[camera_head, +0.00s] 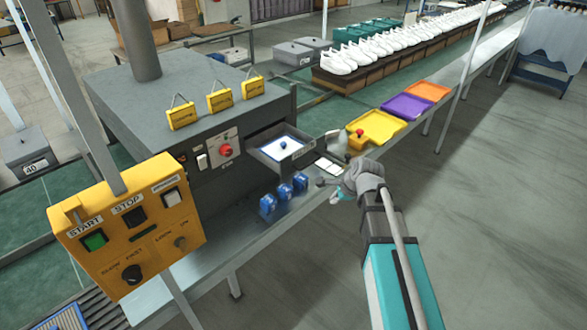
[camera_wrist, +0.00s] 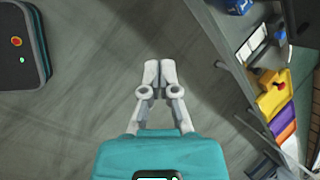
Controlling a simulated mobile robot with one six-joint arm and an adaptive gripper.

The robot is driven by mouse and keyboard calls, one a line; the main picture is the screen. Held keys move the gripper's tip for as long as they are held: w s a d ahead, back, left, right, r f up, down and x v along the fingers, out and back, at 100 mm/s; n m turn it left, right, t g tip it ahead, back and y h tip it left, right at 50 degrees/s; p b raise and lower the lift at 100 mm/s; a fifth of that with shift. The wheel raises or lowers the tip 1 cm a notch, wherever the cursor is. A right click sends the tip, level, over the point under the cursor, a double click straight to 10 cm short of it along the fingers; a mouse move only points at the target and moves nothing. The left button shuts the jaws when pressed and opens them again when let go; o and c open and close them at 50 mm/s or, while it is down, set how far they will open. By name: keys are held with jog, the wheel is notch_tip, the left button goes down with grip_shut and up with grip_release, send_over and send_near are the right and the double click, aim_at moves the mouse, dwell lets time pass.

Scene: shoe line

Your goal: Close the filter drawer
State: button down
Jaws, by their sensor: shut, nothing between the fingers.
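The filter drawer (camera_head: 300,151) stands pulled out from the front of the grey machine (camera_head: 190,90) in the head view. It holds a white sheet with a small blue knob (camera_head: 283,144) on it. My gripper (camera_head: 338,196) is in front of and to the lower right of the drawer, apart from it, by the near edge of the metal table. In the wrist view my gripper (camera_wrist: 159,68) has its two fingers together, with nothing between them, over the floor.
Several blue boxes (camera_head: 268,205) and a white card (camera_head: 327,165) are on the metal table (camera_head: 240,235) near the drawer. Yellow (camera_head: 380,130), purple (camera_head: 407,107) and orange (camera_head: 428,91) trays lie to its right. A yellow control box (camera_head: 125,225) stands at the left.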

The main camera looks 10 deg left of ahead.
aim_at(286, 172)
jog(key=w+a+r+m+t+y+p, duration=0.1)
jog(key=w+a+r+m, duration=0.4)
jog(key=m, duration=0.5)
jog(key=w+a+t+y, duration=0.1)
jog(key=w+a, duration=0.1)
jog(key=shift+w+y+p, duration=0.3)
jog(key=shift+w, duration=0.1)
jog(key=shift+a+f, duration=0.1)
jog(key=b+x, duration=0.2)
jog(key=x, duration=0.2)
jog(key=r+b+x, duration=0.1)
jog(key=b+x, duration=0.1)
jog(key=x, duration=0.1)
jog(key=w+a+b+x, duration=0.1)
jog(key=b+x, duration=0.2)
jog(key=x, duration=0.1)
jog(key=shift+w+a, duration=0.55)
jog(key=shift+a, duration=0.2)
